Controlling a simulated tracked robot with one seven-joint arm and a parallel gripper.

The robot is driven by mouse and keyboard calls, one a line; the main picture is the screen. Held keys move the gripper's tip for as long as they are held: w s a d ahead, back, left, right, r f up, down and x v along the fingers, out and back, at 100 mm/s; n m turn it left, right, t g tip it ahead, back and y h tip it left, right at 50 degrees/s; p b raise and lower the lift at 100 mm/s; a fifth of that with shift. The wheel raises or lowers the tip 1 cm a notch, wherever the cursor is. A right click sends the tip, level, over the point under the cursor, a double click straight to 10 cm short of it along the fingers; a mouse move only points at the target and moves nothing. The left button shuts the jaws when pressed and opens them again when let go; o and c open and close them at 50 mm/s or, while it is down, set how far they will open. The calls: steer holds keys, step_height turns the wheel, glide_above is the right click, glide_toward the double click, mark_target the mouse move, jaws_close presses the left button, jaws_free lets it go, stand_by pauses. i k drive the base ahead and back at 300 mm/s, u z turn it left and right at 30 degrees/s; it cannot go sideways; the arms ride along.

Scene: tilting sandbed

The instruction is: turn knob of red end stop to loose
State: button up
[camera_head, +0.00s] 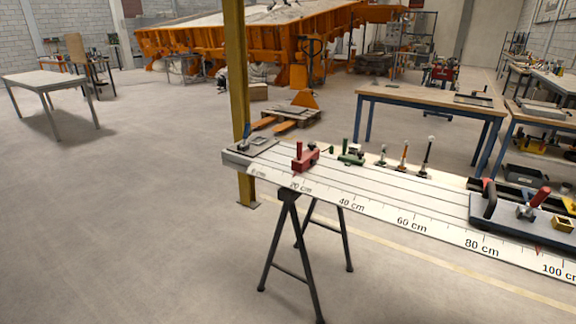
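The red end stop (305,158) sits on the long pale grooved board, close to the 20 cm mark and toward the board's left end. It has a red block with an upright part at its left and a small dark piece on top, which may be its knob. It is too small to tell whether the knob is tight or loose. My gripper is not in view.
The board (340,182) rests on a black trestle (293,250) beside a yellow post (238,100). A green clamp (351,154) and several upright tools stand right of the red stop. A blue-grey fixture (525,215) sits at right. Open floor lies at left.

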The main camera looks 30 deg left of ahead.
mark_target(311, 145)
steer(key=u, duration=1.5)
steer(key=k, duration=0.85)
steer(key=z, duration=0.05)
steer(key=i, duration=1.4)
steer(key=z, duration=0.3)
